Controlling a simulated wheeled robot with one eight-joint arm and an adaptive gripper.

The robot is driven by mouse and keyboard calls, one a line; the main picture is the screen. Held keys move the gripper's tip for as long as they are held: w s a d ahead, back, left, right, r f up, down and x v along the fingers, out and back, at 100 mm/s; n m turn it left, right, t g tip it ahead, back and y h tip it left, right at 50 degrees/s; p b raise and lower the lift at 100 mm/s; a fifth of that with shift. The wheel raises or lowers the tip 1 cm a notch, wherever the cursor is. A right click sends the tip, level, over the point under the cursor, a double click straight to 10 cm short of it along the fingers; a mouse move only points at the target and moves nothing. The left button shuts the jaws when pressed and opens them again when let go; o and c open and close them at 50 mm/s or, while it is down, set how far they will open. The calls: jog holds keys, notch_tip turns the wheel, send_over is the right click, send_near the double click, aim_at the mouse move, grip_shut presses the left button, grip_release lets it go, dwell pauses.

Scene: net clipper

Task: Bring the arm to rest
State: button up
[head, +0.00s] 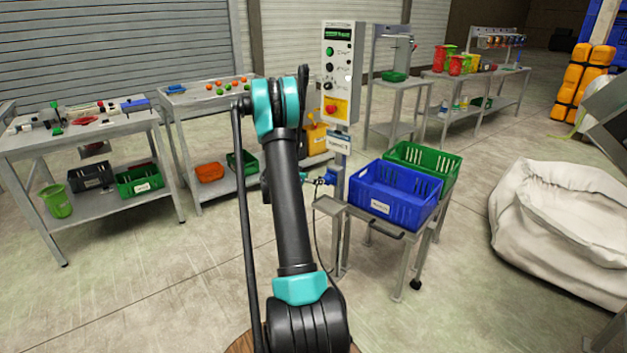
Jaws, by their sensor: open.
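My arm rises from the bottom middle of the head view to a teal elbow and folds down behind its own black upper link. My gripper (319,181) shows only in small part, just right of that link, with the rest hidden behind it. It is open, and nothing shows held in it.
A control box (342,75) stands on a post beside a cart with a blue crate (395,192) and a green crate (424,160). Workbenches (85,140) stand at left and back. A large white sack (560,225) is at right. Floor at front left is clear.

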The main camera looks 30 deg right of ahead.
dwell(0.3)
jog(key=s+a+r+n+y, duration=0.2)
jog(key=s+a+n+y, duration=0.1)
jog(key=s+a, duration=0.5)
jog(key=s+a+r+n+y, duration=0.2)
jog(key=s+a+n+y, duration=0.1)
jog(key=s+a, duration=0.6)
jog(key=s+a+r+n+t+y, duration=0.1)
jog(key=s+a+r+n+y, duration=0.1)
jog(key=s+a, duration=0.6)
jog(key=a+r+n, duration=0.1)
jog(key=a+n, duration=0.1)
jog(key=a, duration=0.5)
jog(key=shift+s+a+y, duration=0.3)
jog(key=shift+s+y, duration=0.05)
jog(key=shift+y, duration=0.05)
jog(key=s+a+f+n+y, duration=0.1)
jog(key=s+a, duration=0.2)
jog(key=s, duration=0.1)
jog(key=s+a+f+n+y, duration=0.1)
jog(key=s+a+n, duration=0.1)
jog(key=s+a, duration=0.1)
jog(key=s+a+f+n+y, duration=0.1)
jog(key=s+a, duration=0.2)
jog(key=s, duration=0.1)
jog(key=shift+s, duration=0.4)
jog(key=shift+c, duration=0.3)
